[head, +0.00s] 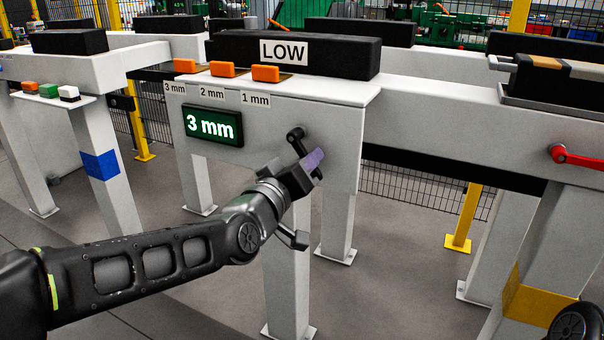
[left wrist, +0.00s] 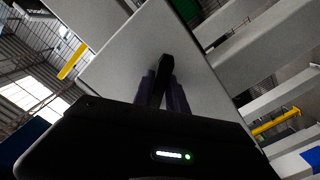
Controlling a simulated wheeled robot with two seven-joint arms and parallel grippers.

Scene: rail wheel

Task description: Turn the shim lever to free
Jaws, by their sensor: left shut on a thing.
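The black shim lever (head: 295,134) sits on the front face of the white stand below the "LOW" block (head: 290,52). Its pivot end shows above my gripper, and its lower part is hidden by the fingers. My left gripper (head: 314,160), with purple fingertips, is shut on the lever. In the left wrist view the black lever (left wrist: 166,66) stands between the two fingers of my gripper (left wrist: 163,92). A lit display (head: 212,126) left of the lever reads "3 mm". My right gripper is not in view.
Three orange shims (head: 224,69) lie on the ledge above labels for 3 mm, 2 mm and 1 mm. A red lever (head: 575,156) is on the stand at the right. A small shelf (head: 52,98) with coloured blocks is at the left. Grey floor is open below.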

